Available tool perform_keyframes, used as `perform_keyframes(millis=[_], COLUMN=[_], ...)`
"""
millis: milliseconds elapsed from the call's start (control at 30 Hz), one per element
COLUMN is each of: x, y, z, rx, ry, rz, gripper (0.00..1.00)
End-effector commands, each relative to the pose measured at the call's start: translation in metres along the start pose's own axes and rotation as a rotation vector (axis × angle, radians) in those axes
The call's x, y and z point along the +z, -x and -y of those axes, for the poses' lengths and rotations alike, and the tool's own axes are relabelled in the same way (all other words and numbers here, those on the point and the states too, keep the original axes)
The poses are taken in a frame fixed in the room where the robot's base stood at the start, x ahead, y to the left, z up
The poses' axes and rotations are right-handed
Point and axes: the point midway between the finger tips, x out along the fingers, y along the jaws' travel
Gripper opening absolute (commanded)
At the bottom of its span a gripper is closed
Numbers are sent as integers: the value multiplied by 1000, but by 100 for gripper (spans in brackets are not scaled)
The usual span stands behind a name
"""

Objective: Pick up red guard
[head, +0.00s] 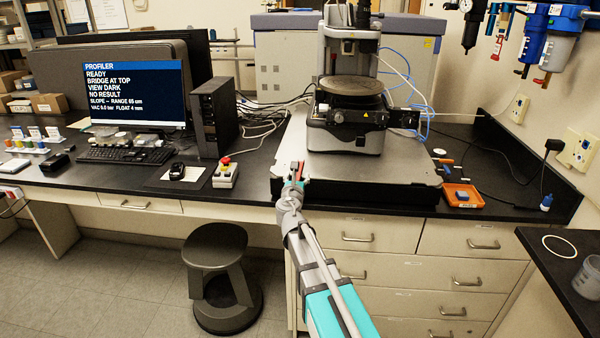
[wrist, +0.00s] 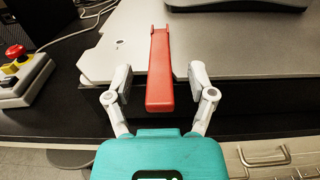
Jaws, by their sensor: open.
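The red guard (wrist: 159,75) is a long, narrow red piece in the wrist view. Its far part lies over the light metal plate (wrist: 215,48), and its near end sticks out past the plate's front edge. My gripper (wrist: 158,78) is open, with one finger on each side of the guard and a visible gap on both sides. In the head view my gripper (head: 294,182) is at the plate's front left corner, and only a little red of the guard shows there.
The profiler (head: 348,90) stands on the plate behind the guard. A control box with a red button (head: 225,174) is to the left, beside a mouse (head: 177,171). An orange tray (head: 474,198) sits to the right. A stool (head: 215,245) stands below the bench.

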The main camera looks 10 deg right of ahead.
Motion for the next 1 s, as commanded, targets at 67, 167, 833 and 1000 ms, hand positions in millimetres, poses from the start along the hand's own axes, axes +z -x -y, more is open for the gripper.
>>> perform_keyframes(millis=[67, 167, 833, 1000], x=[0, 0, 0, 0], y=[-12, -19, -21, -21], z=[-1, 0, 0, 1], rx=[0, 1, 0, 0], ry=[0, 0, 0, 0], rz=[0, 1, 1, 1], gripper=[71, 71, 66, 34])
